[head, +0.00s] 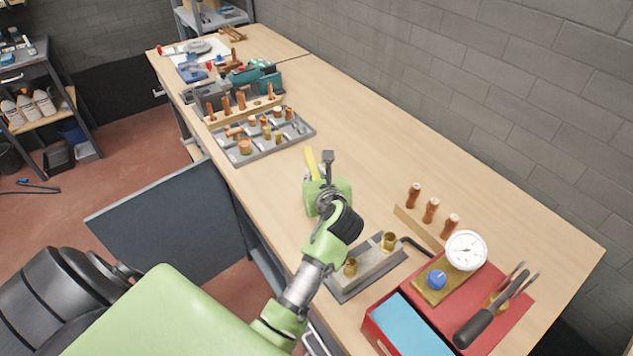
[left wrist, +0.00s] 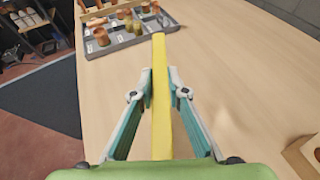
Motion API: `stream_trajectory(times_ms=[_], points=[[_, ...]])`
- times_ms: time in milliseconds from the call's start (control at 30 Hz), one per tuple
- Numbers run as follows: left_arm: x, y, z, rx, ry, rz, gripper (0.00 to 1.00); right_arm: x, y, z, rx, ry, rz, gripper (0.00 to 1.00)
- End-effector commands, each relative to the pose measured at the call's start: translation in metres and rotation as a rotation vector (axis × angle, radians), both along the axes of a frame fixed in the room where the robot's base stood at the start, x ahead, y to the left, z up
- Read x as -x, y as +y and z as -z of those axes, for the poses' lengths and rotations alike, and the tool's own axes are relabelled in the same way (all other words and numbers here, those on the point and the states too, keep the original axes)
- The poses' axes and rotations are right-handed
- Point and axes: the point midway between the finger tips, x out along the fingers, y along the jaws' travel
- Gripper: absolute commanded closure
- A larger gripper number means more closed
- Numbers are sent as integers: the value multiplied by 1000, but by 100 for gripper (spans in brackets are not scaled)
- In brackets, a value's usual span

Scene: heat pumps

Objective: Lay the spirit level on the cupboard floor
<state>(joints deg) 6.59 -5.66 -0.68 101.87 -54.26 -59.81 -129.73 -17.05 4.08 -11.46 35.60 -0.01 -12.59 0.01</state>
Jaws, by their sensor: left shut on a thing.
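The yellow spirit level (head: 311,163) is in my left gripper (head: 319,180), above the middle of the bench top. In the left wrist view the level (left wrist: 160,105) runs lengthwise between the two fingers of my left gripper (left wrist: 160,88), which are shut on it. Its far end points toward the parts tray. The cupboard is under the bench, and its grey door (head: 165,220) stands open on the left. The cupboard floor is hidden by the bench top and my arm. My right gripper is in neither view.
A grey compartment tray (head: 262,152) of fittings lies beyond the level. A metal block with brass fittings (head: 372,267), a wooden rack with copper pieces (head: 418,227) and a red box with a gauge (head: 480,300) stand nearer. The bench (head: 370,160) between is clear.

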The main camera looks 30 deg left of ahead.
Motion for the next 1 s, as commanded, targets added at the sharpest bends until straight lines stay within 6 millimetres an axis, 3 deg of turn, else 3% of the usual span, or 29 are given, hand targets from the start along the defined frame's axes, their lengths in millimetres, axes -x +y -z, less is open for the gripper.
stream_trajectory(times_ms=[200,367,600,1000], points=[[-21,13,29,-2,0,-1,100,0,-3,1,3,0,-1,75],[-27,16,38,-2,-1,-1,100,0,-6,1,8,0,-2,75],[-28,16,68,-1,1,0,100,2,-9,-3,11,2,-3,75],[-28,16,73,-2,-1,0,100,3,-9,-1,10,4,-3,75]])
